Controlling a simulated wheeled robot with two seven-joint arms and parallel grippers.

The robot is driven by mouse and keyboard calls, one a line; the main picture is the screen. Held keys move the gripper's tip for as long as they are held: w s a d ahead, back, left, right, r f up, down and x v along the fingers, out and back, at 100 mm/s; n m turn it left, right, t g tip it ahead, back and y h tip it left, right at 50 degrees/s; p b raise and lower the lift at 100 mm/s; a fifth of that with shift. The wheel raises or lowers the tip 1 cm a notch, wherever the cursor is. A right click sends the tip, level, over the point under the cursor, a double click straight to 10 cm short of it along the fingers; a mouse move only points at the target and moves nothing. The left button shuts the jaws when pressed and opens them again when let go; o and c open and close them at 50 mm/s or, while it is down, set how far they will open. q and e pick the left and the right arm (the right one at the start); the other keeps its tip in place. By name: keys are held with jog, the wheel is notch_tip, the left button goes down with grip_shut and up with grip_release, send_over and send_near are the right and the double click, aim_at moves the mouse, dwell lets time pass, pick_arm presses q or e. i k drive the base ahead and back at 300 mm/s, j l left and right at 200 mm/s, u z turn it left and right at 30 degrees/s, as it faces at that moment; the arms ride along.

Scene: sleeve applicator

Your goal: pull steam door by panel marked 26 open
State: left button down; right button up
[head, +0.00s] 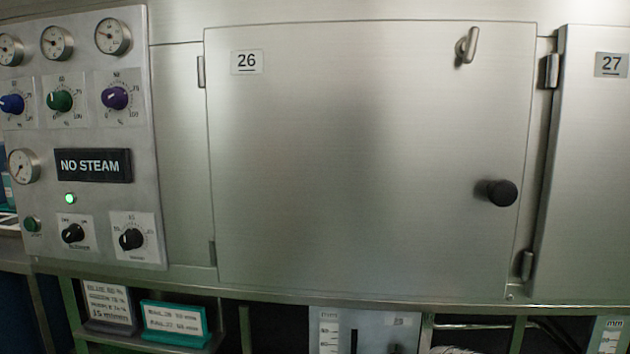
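The steam door (360,160) is a large brushed-metal panel in the middle of the head view, and it looks shut in its frame. A label reading 26 (247,62) is at its upper left. A round black knob (498,192) sticks out near its right edge. A small metal latch handle (467,46) sits near its top right corner. Hinges (201,72) show along its left edge. Neither of my grippers is in view.
A control panel (140,190) with gauges, coloured dials and a NO STEAM sign (93,165) stands at left, its green lamp (70,198) lit. A door marked 27 (595,170) is at right. Below are a teal-framed card (174,319) and a mm scale unit (375,330).

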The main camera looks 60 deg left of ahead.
aim_at(361, 156)
jog(key=j+u, duration=0.2)
jog(key=u, duration=1.65)
jog(key=l, duration=0.2)
